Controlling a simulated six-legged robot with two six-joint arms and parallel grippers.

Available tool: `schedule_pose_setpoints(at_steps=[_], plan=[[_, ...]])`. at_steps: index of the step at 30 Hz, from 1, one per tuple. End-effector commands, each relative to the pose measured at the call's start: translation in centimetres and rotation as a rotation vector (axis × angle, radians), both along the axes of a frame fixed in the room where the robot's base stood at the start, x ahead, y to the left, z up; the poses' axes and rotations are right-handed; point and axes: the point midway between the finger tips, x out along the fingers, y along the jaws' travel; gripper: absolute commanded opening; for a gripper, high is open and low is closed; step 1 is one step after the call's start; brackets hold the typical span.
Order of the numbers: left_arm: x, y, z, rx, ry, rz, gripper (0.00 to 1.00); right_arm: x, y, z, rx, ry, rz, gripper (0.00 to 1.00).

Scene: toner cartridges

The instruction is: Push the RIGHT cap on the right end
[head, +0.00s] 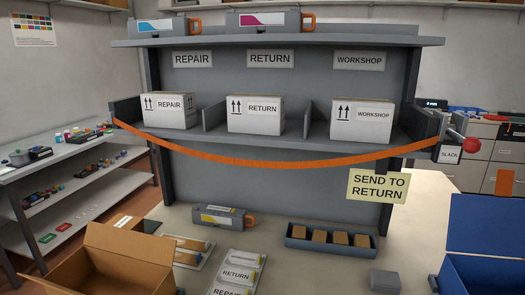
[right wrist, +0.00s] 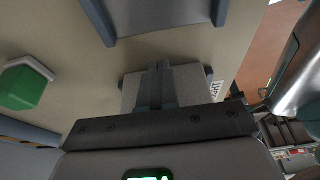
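A grey toner cartridge (head: 222,217) with a yellow mark lies on the table below the shelf in the head view. An orange looped part (head: 249,220) is at its right end. I cannot make out a separate right cap. Neither gripper shows in the head view. In the right wrist view my right gripper (right wrist: 156,72) points away from the camera, its narrow dark fingers close together in the middle. A pale grey block with dark ends (right wrist: 190,85) shows around and behind the fingers. I cannot tell what it is, and I see nothing clearly held.
Two more cartridges lie on the top shelf (head: 290,41). Boxes marked REPAIR, RETURN and WORKSHOP stand below, with an orange strap (head: 260,163) sagging in front. An open cardboard box (head: 128,240), a blue tray (head: 300,230) and a blue bin (head: 485,225) stand on the table. A green object (right wrist: 22,88) shows left in the wrist view.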

Motion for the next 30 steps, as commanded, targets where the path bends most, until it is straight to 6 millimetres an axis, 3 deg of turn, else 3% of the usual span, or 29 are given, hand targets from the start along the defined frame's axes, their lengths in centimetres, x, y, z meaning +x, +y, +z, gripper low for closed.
schedule_pose_setpoints(at_steps=[30], plan=[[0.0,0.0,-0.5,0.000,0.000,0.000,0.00,1.0,4.1,0.0,0.000,0.000,0.001,0.00]])
